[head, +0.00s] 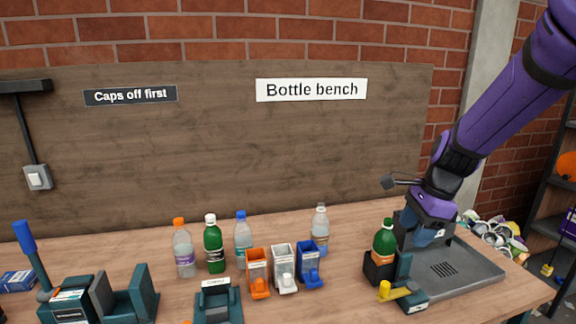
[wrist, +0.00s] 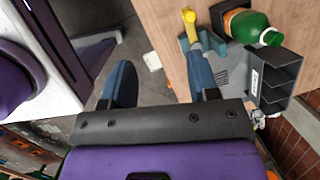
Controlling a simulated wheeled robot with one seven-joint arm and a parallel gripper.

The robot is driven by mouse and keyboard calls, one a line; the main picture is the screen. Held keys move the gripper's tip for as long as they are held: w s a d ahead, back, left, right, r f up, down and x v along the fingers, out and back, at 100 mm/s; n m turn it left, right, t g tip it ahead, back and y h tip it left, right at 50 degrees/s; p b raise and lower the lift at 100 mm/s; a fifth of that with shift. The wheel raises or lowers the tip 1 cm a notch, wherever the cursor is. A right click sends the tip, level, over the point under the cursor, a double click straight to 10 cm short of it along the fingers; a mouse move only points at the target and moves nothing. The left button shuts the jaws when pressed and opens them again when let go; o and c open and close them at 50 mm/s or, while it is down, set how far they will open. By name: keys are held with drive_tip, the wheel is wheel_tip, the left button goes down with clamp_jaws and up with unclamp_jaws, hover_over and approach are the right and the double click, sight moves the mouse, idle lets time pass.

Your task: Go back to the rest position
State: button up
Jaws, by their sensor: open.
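My gripper (head: 426,236) is over the right end of the bench, just right of a green bottle (head: 384,241). In the wrist view my gripper (wrist: 160,82) has its two blue fingers wide apart with nothing between them. The green bottle stands upright in a dark holder (head: 379,268) with a teal body and a yellow lever (head: 385,291). The bottle also shows in the wrist view (wrist: 246,27), to the right of my fingers.
Several bottles stand at the back, one with an orange cap (head: 183,250). Orange (head: 259,276), white (head: 284,272) and blue (head: 310,268) small bins are in front. A grey tray (head: 470,268) lies at right. A teal device with a blue-handled lever (head: 27,240) is at left.

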drive_tip(key=s+d+r+n+t+h, duration=0.1)
drive_tip(key=s+r+n+t, duration=0.1)
drive_tip(key=s+r+n, duration=0.5)
drive_tip(key=s+d+r+n+t+h, duration=0.1)
drive_tip(key=s+r+n, duration=0.6)
drive_tip(key=s, duration=0.8)
drive_tip(key=shift+s+d+n+t+h, duration=0.4)
drive_tip(key=shift+d+n+t, duration=0.2)
drive_tip(key=shift+n, duration=1.2)
drive_tip(key=shift+w+a+r, duration=0.1)
